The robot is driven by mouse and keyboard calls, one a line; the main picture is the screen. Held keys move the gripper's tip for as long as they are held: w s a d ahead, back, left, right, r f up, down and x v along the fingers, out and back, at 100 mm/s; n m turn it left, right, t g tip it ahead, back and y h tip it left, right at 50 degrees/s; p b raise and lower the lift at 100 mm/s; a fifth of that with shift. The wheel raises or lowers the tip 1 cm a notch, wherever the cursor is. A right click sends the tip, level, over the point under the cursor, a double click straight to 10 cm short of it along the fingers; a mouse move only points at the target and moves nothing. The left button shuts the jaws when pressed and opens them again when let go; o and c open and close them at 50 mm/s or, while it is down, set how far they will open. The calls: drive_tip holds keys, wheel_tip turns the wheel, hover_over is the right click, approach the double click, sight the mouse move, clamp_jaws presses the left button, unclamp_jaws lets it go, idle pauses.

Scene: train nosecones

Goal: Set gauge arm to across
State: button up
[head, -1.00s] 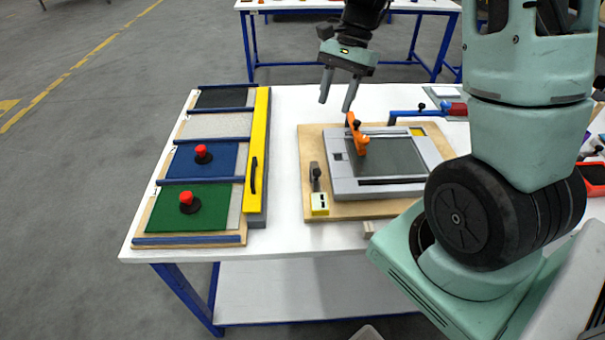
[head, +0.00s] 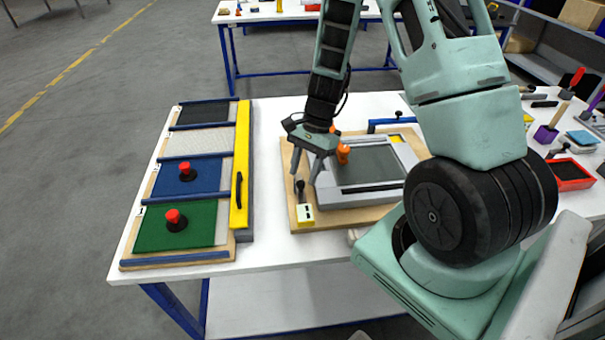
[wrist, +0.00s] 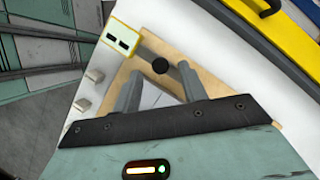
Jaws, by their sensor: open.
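The gauge arm appears to be the grey bar with a black knob (head: 300,185) at the left of the wooden board; I cannot be sure of its name. It runs back from a yellow-and-white block (head: 305,213) with two dark windows. My gripper (head: 305,174) is open just above and behind the knob. Whether the fingers touch the bar, I cannot tell. Part of the bar is hidden by the fingers.
A grey frame (head: 340,199) with an orange handle (head: 343,153) stands right of the bar on the wooden board (head: 290,222). Left is a panel with a yellow rail (head: 241,170) and red knobs. White table (head: 266,160) shows between them.

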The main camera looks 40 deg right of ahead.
sight(302, 194)
drive_tip(key=shift+x, duration=1.1)
clamp_jaws()
